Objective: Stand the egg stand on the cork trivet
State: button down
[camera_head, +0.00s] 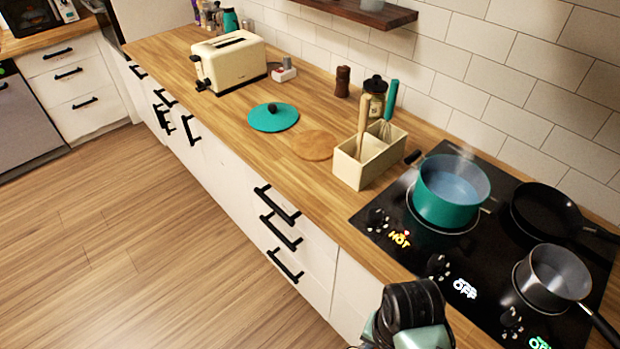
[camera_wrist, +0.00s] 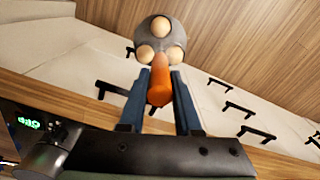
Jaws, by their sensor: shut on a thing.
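The egg stand (camera_wrist: 161,82) shows in the wrist view, with an orange stem and a grey round part holding several pale brown eggs. My gripper (camera_wrist: 161,76) is shut on the orange stem, one dark blue finger on each side. The grey part lies beyond the fingertips, with the floor and cabinet fronts behind it. The cork trivet (camera_head: 315,145) is a flat tan disc on the wooden counter in the head view, with nothing on it. The egg stand and fingertips do not show in the head view; only part of my arm is at its bottom edge.
A teal lid (camera_head: 273,117) lies left of the trivet and a cream utensil box (camera_head: 369,162) stands right of it. The toaster (camera_head: 228,61) is further left. On the black hob (camera_head: 480,250) are a teal pot (camera_head: 448,200), a black pan (camera_head: 545,211) and a saucepan (camera_head: 552,277). One hob light reads HOT.

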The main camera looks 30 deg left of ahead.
aim_at(315, 142)
jog(key=i+j, duration=0.1)
jog(key=j, duration=0.35)
jog(key=i+j, duration=0.1)
jog(key=j, duration=0.4)
jog(key=i+j, duration=0.1)
jog(key=j, duration=0.35)
